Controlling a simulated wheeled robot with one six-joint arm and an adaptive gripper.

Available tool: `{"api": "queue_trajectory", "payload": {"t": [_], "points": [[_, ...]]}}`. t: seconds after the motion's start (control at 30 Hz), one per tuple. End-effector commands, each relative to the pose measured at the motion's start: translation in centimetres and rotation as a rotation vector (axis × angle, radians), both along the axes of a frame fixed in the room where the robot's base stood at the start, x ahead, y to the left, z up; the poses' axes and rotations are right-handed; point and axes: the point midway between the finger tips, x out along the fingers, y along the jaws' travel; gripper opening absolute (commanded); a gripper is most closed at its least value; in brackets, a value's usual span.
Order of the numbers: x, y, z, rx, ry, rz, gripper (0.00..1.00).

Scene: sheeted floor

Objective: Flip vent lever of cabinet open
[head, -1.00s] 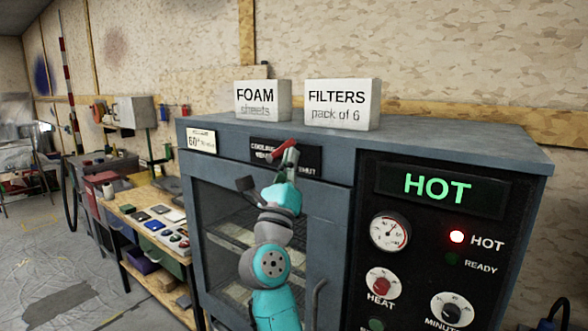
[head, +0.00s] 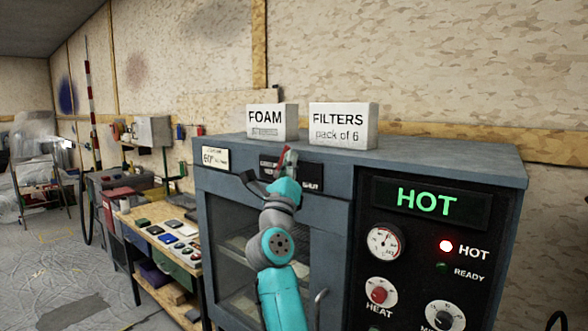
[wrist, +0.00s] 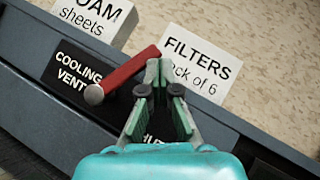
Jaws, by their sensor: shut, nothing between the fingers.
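The grey cabinet (head: 332,230) stands in front of me with a black vent label plate (head: 314,176) above its windowed door. The red vent lever (wrist: 130,74) shows in the wrist view, with its round pivot at the lower left on the "COOLING VENT" plate (wrist: 70,72). It slants up to the right. In the head view the lever (head: 286,153) is partly hidden by my gripper (head: 287,170). My gripper (wrist: 164,82) is shut and empty, at the right side of the lever's free end. I cannot tell whether they touch.
A FOAM box (head: 270,120) and a FILTERS box (head: 343,126) stand on the cabinet top behind the lever. The control panel (head: 430,255) with a green HOT display is on the right. A workbench (head: 150,225) with small items stands left, beside open floor.

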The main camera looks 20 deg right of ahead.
Motion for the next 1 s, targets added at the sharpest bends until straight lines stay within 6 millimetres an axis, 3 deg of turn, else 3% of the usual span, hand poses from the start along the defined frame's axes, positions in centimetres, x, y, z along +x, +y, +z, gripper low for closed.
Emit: {"api": "queue_trajectory", "payload": {"t": [0.33, 1.0], "points": [[1.2, 0.8, 1.4, -0.001, -0.001, 0.0, 0.0], [1.9, 1.3, 1.9, 0.001, 0.0, 0.001, 0.0]]}}
